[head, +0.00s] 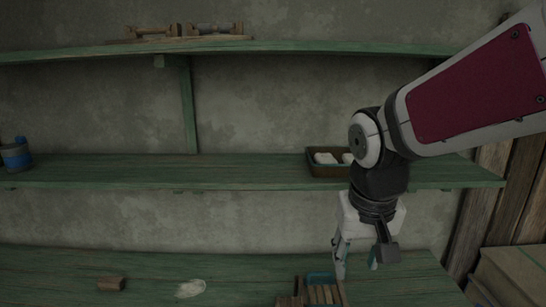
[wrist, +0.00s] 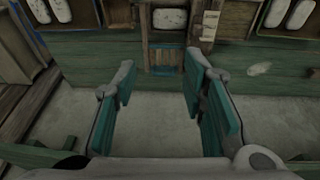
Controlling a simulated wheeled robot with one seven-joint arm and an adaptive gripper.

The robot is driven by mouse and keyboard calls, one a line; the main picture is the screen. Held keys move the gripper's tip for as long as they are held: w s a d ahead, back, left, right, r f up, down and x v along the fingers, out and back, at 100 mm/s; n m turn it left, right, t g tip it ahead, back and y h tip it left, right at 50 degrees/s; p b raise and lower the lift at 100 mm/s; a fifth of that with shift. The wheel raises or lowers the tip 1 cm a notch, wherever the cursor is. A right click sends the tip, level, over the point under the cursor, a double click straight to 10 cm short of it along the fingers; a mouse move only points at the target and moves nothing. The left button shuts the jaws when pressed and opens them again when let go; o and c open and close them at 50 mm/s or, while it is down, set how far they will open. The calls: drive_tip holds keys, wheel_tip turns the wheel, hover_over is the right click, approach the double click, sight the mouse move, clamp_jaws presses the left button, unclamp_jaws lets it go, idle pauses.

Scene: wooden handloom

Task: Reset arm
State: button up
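My arm reaches in from the right in the head view, with my gripper (head: 356,262) pointing down over the front right part of the lower green table (head: 60,268). In the wrist view my gripper (wrist: 158,90) has its two teal-padded fingers spread wide apart with nothing between them. Part of the gripper body and its far finger are dark and partly covered in the head view.
A wooden crate with slats (head: 322,293) stands below my gripper. A brown tray with white pieces (head: 322,164) sits on the middle shelf (head: 110,172), partly behind my arm. A blue jar (head: 15,156), wooden block (head: 111,284) and pale bundle (head: 190,288) stand left.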

drive_tip(key=s+d+r+t, duration=0.1)
drive_tip(key=s+d+r, duration=0.1)
drive_tip(key=s, duration=0.4)
drive_tip(key=s+d+r+t, duration=0.1)
drive_tip(key=s+d+r, duration=0.1)
drive_tip(key=s, duration=0.4)
drive_tip(key=shift+s+d+r+t+y, duration=0.15)
drive_tip(key=shift+d+r+t+y, duration=0.2)
drive_tip(key=shift+r, duration=0.35)
drive_tip(key=shift+a, duration=0.1)
